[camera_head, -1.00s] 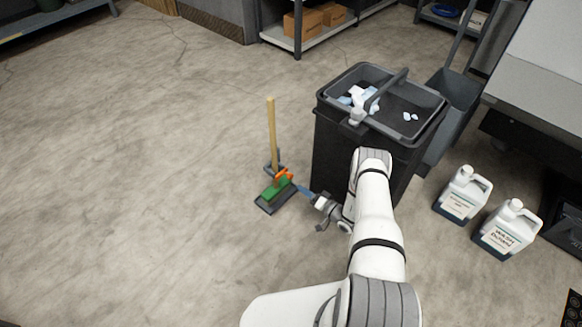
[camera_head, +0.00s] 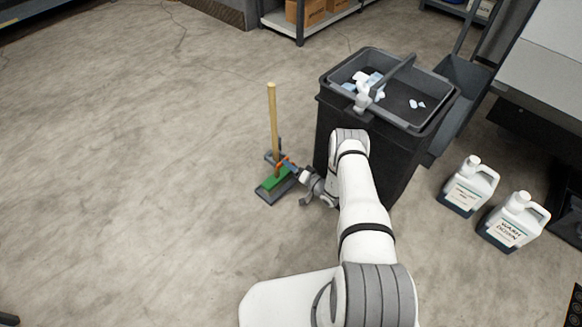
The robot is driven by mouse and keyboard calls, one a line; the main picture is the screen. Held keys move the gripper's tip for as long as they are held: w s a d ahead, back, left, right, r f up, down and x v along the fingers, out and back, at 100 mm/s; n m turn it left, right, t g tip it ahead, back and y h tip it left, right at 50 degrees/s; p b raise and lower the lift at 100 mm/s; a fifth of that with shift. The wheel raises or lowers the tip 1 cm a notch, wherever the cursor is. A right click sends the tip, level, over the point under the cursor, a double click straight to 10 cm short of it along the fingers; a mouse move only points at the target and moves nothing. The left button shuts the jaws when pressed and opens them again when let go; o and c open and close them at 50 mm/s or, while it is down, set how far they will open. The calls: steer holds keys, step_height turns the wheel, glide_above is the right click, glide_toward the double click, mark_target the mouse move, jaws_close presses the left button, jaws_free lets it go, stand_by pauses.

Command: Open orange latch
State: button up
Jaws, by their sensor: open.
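The orange latch (camera_head: 282,161) sits low on a tool standing on the floor left of the dark bin. The tool has an upright wooden handle (camera_head: 272,115), a green block (camera_head: 272,183) and a dark flat base (camera_head: 266,196). My gripper (camera_head: 291,165) is open and reaches in from the right, with its fingertips at or very close to the latch. The fingertips partly cover the latch, and I cannot tell whether they touch it.
The dark bin (camera_head: 345,150) stands right of the tool, close to my arm, with a grey tray (camera_head: 440,112) on top. Two white jugs (camera_head: 467,187) (camera_head: 515,222) stand at the right. The floor at the left is clear.

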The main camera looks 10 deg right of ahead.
steer(key=shift+c, duration=0.3)
jaws_close()
